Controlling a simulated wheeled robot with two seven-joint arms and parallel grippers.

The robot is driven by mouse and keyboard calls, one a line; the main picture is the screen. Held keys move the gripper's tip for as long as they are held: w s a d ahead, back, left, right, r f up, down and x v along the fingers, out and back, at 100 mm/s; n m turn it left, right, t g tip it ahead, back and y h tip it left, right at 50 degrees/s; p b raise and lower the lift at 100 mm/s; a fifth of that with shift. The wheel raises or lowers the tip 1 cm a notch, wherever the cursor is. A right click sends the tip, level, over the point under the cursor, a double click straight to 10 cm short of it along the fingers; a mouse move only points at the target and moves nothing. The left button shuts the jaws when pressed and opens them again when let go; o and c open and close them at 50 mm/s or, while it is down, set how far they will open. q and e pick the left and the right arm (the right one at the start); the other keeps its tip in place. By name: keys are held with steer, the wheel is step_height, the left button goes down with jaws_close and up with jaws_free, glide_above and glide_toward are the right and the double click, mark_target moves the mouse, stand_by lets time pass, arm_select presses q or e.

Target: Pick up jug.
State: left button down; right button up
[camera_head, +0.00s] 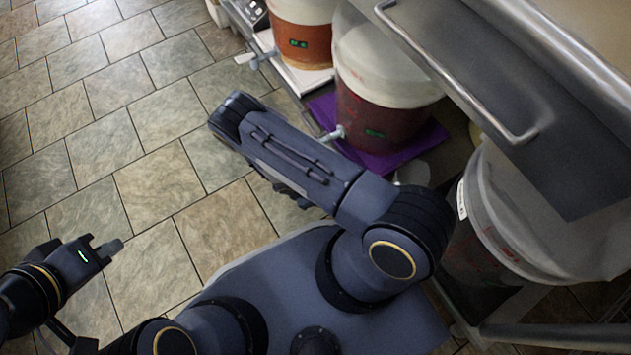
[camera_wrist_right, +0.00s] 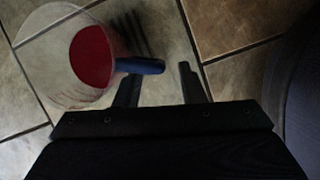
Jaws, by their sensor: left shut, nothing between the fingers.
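In the right wrist view, a clear round jug or cup (camera_wrist_right: 45,60) with a red inside or bottom (camera_wrist_right: 91,56) shows at upper left over the tiled floor. Its blue handle (camera_wrist_right: 140,66) points right, towards my right gripper (camera_wrist_right: 160,82). That gripper's fingers stand apart; the handle overlaps the left fingertip area, and I cannot tell whether they touch. In the head view the right gripper is hidden behind its arm, and I cannot make out the jug for sure. My left gripper (camera_head: 112,249) is shut and empty above the floor at lower left.
Buckets with spigots stand at the top, one orange-brown (camera_head: 303,42) and one dark red (camera_head: 385,115) on a purple mat (camera_head: 405,147). A metal cabinet or counter with a handle (camera_head: 455,75) and a large lidded bucket (camera_head: 525,220) are at right. Floor at left is clear.

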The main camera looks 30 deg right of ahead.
steer(key=shift+x, duration=1.2)
jaws_close()
steer(key=shift+r, duration=0.2)
